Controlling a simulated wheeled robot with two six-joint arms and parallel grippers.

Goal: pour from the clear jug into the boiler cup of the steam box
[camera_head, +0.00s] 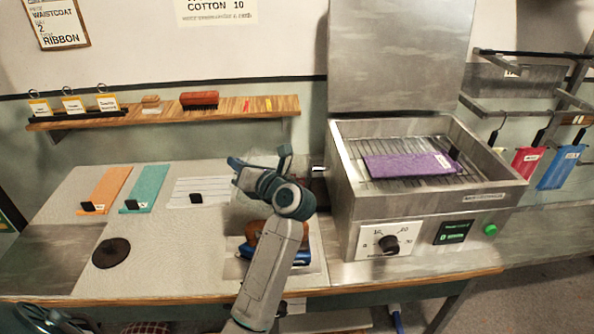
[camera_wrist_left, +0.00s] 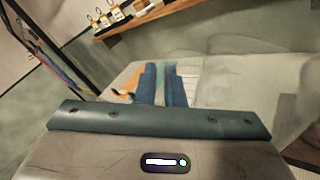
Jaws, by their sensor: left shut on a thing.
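The steam box (camera_head: 350,205) is a metal box on the right of the bench, with its lid raised and a purple cloth (camera_head: 405,165) on its rack. A small metal fitting (camera_head: 319,172) at its left side looks like the boiler cup. My left gripper (camera_head: 262,160) is raised left of the box, apart from it. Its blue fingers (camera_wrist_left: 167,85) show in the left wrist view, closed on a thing. The clear jug is barely visible; a faint see-through shape (camera_wrist_left: 235,80) beside the fingers fits it. Its tilt and contents cannot be told. My right gripper is not in view.
Orange (camera_head: 105,188), teal (camera_head: 148,186) and white strips lie on the bench, with a dark round disc (camera_head: 111,253) in front. A brown and blue object (camera_head: 247,251) is partly hidden behind my left arm. A shelf (camera_head: 165,115) runs along the wall.

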